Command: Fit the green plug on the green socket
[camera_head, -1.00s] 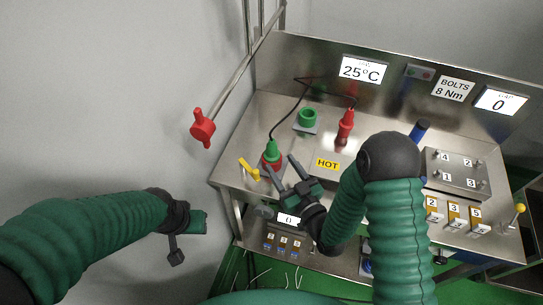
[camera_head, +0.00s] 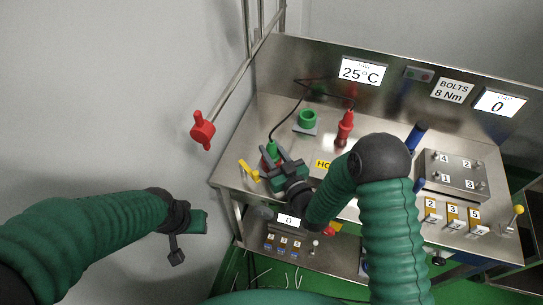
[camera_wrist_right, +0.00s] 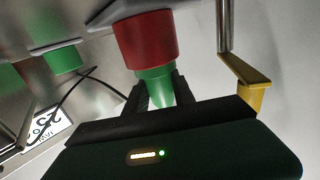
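The green plug (camera_head: 272,147), on a black cable, sits in a red socket (camera_head: 263,163) at the left of the steel bench. The green socket (camera_head: 307,117) stands farther back and right, with nothing in it. My right gripper (camera_head: 277,157) is at the green plug. In the right wrist view the two dark fingers (camera_wrist_right: 160,92) stand on either side of the green plug (camera_wrist_right: 155,80), below the red socket (camera_wrist_right: 145,38); they look open, and any contact is hard to see. My left gripper (camera_head: 184,232) is low at the left, away from the bench; its fingers are unclear.
A red plug (camera_head: 345,128) stands right of the green socket. A yellow lever (camera_head: 248,170) is close beside the red socket, and a red valve handle (camera_head: 202,130) is on the pipe at left. A HOT label (camera_head: 323,164) and a bolt block (camera_head: 455,174) lie to the right.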

